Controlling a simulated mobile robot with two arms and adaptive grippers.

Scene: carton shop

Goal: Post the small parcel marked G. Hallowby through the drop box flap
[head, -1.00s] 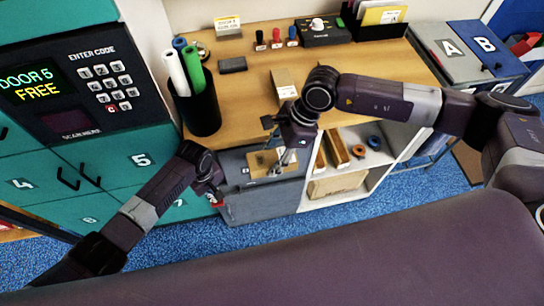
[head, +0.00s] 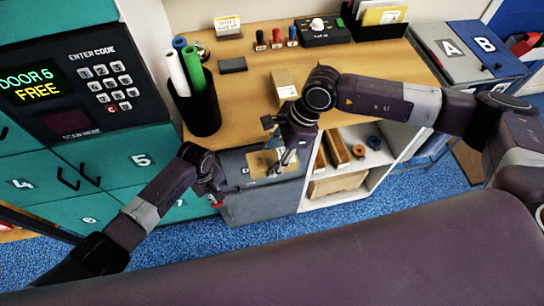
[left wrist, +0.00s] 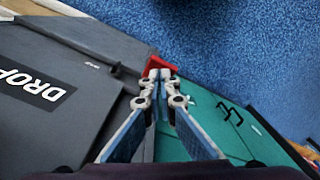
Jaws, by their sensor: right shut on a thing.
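My right gripper (head: 284,160) is shut on a small tan parcel (head: 264,161), held at the upper part of the grey drop box (head: 262,203). The name on the parcel is too small to read, and the gripper covers part of it. I cannot tell whether the parcel touches the box. My left gripper (head: 217,197) is low at the box's left side. In the left wrist view its fingertips (left wrist: 160,77) nearly meet beside a red tab (left wrist: 161,64). The box's grey face with a DROP label (left wrist: 36,88) lies left of them.
Teal lockers (head: 130,165) stand left of the drop box. An open white shelf (head: 345,180) is on its right. Blue carpet (head: 190,238) is clear in front.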

